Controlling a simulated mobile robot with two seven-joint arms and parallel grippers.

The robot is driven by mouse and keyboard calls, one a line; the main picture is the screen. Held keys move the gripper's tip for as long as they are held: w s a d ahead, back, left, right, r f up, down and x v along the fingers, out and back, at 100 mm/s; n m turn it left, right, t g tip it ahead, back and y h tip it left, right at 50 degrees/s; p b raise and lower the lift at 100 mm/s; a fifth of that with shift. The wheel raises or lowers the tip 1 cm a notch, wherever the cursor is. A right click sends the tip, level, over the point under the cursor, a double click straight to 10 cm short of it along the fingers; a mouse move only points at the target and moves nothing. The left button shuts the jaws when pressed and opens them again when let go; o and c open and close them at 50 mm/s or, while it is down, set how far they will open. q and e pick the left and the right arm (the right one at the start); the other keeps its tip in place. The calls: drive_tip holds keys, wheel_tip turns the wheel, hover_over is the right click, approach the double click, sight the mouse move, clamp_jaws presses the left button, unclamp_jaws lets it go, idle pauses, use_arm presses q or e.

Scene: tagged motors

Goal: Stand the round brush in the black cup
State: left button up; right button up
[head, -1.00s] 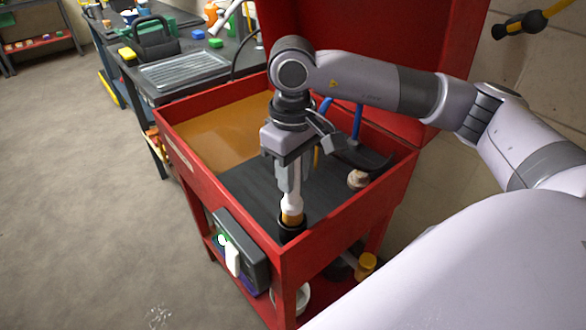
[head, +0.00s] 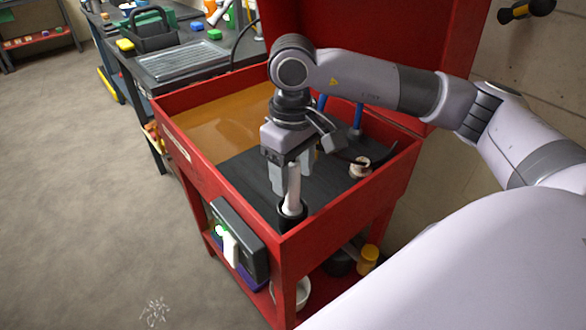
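The round brush (head: 294,188) has a white handle and stands nearly upright in the black cup (head: 291,214), its tan bristles hidden inside. The cup is at the front corner of the red basin, on the black mat. My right gripper (head: 294,182) points down over the cup. Its fingers are spread apart on either side of the handle, and the handle's top is hidden up between them. My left gripper is not in view.
The red basin (head: 350,213) has walls around the cup, close at the front. A small pale fitting (head: 360,167) and blue hoses (head: 357,118) are to the right. The black mat (head: 250,178) is clear left of the cup.

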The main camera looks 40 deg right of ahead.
drive_tip(key=shift+r, duration=0.1)
wheel_tip(320, 180, up, 7)
idle(0.5)
idle(0.8)
